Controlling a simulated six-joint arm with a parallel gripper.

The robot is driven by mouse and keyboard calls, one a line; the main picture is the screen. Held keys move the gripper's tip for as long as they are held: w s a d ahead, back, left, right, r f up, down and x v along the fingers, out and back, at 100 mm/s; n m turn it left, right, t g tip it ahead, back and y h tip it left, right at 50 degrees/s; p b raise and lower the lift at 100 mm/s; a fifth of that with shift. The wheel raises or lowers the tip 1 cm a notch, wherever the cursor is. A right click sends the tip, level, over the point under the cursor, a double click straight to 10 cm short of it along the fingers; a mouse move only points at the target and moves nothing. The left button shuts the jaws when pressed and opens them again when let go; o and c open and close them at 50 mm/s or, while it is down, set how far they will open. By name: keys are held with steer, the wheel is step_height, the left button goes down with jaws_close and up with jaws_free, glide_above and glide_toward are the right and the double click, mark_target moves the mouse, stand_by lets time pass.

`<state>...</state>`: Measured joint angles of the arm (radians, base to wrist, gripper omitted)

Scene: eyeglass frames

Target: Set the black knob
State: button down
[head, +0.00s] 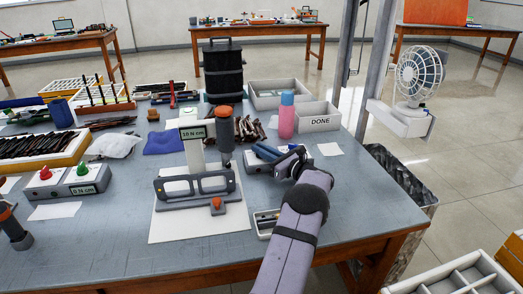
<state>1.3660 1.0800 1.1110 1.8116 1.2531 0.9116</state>
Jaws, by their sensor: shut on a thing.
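My gripper (284,163) is at the right part of the grey workbench (330,215), at the end of my purple-sleeved arm. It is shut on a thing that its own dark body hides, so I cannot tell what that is. A low grey and white box or tray (252,163) with dark blue pieces (266,152) is just left of the gripper. I cannot make out a black knob; it may be hidden by the gripper. Farther left are a red knob (45,173) and a green knob (82,168) on small white-topped boxes.
A grey fixture (165,190) with an orange knob (217,203) stands on white paper left of my arm, below a "10 N cm" sign (194,131). A pink and blue bottle (287,115) and a DONE tray (318,122) stand behind the gripper.

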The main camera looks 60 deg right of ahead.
steer(key=shift+w+a+m+g+h+b, duration=0.1)
steer(key=shift+m+g+h+b, duration=0.6)
steer(key=shift+m+h, duration=0.95)
steer(key=shift+r+m+g+h+b, duration=0.15)
steer(key=shift+m+g+h+b, duration=0.15)
steer(key=shift+h+b, duration=0.7)
steer(key=c, duration=1.8)
jaws_free()
steer(key=shift+s+a, duration=0.2)
steer(key=shift+s, duration=0.35)
steer(key=shift+v, duration=3.15)
